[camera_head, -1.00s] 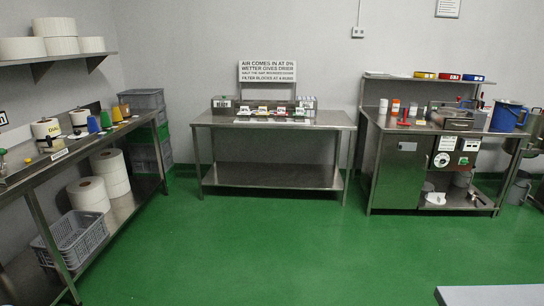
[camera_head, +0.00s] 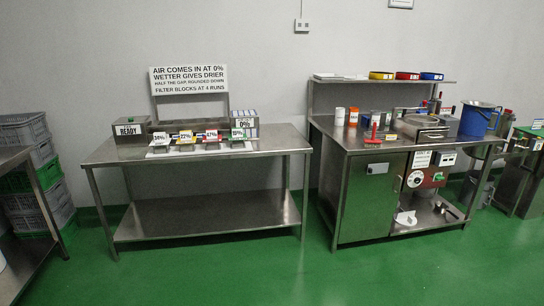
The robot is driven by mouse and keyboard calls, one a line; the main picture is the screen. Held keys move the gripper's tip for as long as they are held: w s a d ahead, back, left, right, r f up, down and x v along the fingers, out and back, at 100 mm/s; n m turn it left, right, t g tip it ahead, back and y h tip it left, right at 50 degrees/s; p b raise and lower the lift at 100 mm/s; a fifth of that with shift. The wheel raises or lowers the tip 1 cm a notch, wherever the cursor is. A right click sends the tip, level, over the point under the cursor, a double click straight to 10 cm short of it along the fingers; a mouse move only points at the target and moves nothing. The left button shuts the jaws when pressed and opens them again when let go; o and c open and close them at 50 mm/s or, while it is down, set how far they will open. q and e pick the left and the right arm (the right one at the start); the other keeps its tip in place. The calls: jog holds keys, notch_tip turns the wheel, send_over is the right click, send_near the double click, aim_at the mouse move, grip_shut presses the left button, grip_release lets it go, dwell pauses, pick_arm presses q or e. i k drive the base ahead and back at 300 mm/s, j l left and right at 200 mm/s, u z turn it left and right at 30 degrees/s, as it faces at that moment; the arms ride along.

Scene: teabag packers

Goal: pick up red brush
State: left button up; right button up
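A small red upright object (camera_head: 374,131), which looks like the red brush, stands near the front edge of the right steel table (camera_head: 349,142). It is too small to make out bristles. Other red-topped items (camera_head: 439,103) stand further back on the same table, beside the steel machine (camera_head: 425,127). Neither of my grippers is in view.
A middle steel table (camera_head: 108,152) holds a row of labelled cards (camera_head: 211,136) and a box marked READY (camera_head: 130,131). A blue bucket (camera_head: 475,121) stands at the right table's right end. Stacked grey crates (camera_head: 25,130) are at left. The green floor (camera_head: 250,270) in front is clear.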

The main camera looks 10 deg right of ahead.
aim_at(372, 143)
jog(key=i+l+z, duration=0.1)
jog(key=i+z, duration=0.35)
jog(key=i, duration=0.35)
jog(key=i+j+z, duration=0.2)
jog(key=i+z, duration=0.2)
jog(key=i, duration=0.4)
